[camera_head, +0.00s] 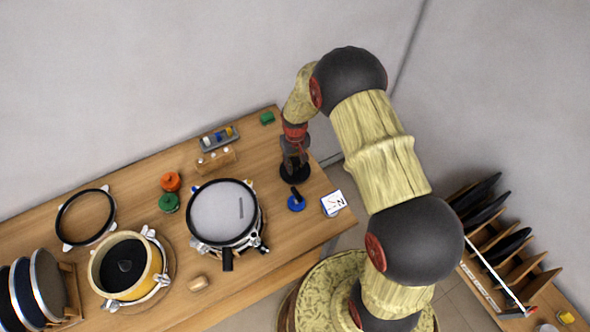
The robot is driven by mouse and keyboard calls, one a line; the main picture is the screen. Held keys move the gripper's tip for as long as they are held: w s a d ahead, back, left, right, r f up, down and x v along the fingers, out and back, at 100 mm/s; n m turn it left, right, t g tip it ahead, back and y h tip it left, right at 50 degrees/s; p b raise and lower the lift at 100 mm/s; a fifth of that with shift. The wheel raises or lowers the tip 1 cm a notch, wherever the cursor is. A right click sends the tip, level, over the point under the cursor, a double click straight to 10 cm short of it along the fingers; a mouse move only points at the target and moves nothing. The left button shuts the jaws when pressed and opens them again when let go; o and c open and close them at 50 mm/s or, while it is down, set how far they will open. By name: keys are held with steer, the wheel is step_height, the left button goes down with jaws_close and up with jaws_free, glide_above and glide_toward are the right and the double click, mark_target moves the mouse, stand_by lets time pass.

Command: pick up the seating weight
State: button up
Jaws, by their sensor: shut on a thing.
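My gripper (294,158) points down over the right part of the wooden table, to the right of the drum with the pale head. It is shut on a dark thing with a round black base, which looks like the seating weight (295,174). The fingers hide its upper part. I cannot tell whether its base touches the table or hangs just above it.
A blue round piece with a black handle (296,203) and a white card (333,203) stand close by. The drum with the pale head (222,213) is to the left. Orange (171,182) and green (169,203) pieces lie further left. The table's right edge is near.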

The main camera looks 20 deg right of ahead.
jaws_close()
stand_by(0.4)
steer(key=shift+w+r, duration=0.15)
steer(key=shift+w, duration=0.05)
